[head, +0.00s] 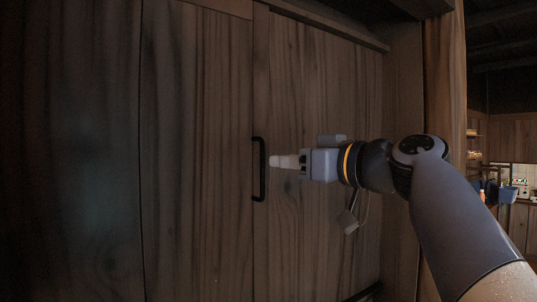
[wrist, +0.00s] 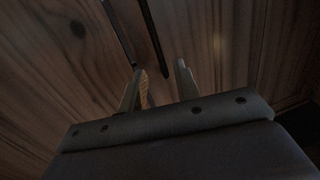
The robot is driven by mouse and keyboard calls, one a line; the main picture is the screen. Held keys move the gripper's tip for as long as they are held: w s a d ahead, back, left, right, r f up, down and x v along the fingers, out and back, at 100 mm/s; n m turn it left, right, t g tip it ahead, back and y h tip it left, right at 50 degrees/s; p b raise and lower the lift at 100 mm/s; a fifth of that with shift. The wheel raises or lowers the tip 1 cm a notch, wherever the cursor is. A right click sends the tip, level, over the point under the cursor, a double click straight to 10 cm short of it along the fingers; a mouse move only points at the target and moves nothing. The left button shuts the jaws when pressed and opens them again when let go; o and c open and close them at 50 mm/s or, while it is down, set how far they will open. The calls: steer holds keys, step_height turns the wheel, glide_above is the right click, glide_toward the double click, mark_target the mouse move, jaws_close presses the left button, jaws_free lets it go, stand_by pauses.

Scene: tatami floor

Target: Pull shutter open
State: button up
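The shutter is a dark wooden panel (head: 200,200) with vertical grain. A black vertical bar handle (head: 262,190) is fixed near a panel edge. My gripper (head: 271,161) points left, with its pale fingertips just right of the handle's upper half. In the head view the tips look close to the handle but apart from it; the depth gap is hard to judge. In the wrist view, my two fingers (wrist: 160,80) are spread with a gap between them and hold nothing. A dark bar, seemingly the handle (wrist: 153,38), runs toward that gap.
A wooden post (head: 444,100) stands right of the shutter. Beyond it, a dim room shows a counter with small items (head: 515,185) and shelves. A wooden rail (head: 330,25) runs along the top of the panels. My arm fills the right side of the head view.

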steer(key=p+x, duration=0.1)
steer(key=x, duration=0.4)
steer(key=shift+w+a+p, duration=0.25)
steer(key=shift+a+p, duration=0.05)
steer(key=shift+p, duration=0.1)
steer(key=shift+c, duration=0.2)
jaws_close()
